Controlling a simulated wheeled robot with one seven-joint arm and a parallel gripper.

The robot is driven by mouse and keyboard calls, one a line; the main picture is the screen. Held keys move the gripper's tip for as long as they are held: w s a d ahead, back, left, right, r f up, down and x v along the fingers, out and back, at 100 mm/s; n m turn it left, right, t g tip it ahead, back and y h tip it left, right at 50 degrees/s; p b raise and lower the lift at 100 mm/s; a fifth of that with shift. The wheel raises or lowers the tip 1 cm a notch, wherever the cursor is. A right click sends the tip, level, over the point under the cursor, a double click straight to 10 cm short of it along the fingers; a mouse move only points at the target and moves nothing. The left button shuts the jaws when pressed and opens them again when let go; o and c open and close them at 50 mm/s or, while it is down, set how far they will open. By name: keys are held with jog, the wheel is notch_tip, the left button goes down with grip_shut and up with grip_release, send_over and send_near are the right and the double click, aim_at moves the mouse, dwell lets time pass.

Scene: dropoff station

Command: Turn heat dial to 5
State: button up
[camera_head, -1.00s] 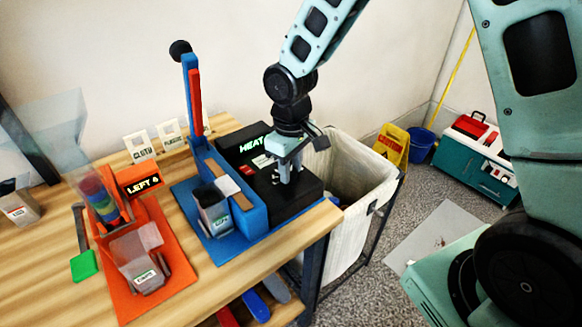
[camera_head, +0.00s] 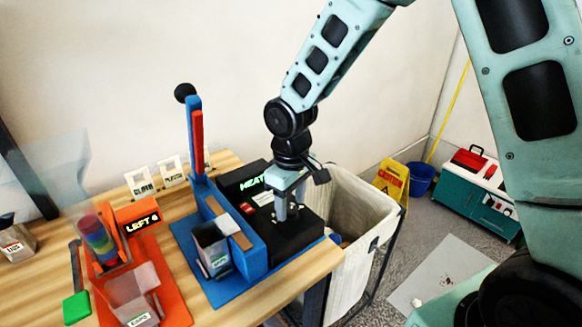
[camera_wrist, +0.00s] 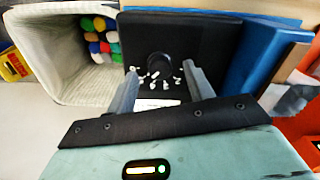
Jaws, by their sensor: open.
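The black heat box (camera_head: 300,240) stands on the table's right part, with a lit green HEAT label (camera_head: 252,183) on its panel. The heat dial (camera_wrist: 160,66) is a dark round knob on the box in the wrist view. White marks ring its near side; I cannot read them or the dial's setting. My gripper (camera_head: 287,213) points down over the box. In the wrist view my gripper (camera_wrist: 161,68) is open, with one finger on each side of the dial. I cannot tell whether either finger touches it. In the head view the fingers mostly hide the dial.
A blue press (camera_head: 225,235) with an upright lever stands left of the box. An orange station (camera_head: 175,305) is farther left. A white cloth bin (camera_head: 350,260) stands right of the table, with colourful items inside (camera_wrist: 100,38). A yellow caution sign (camera_head: 391,178) stands behind it.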

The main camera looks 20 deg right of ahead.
aim_at(291, 210)
notch_tip(291, 210, up, 16)
dwell(0.3)
dwell(0.4)
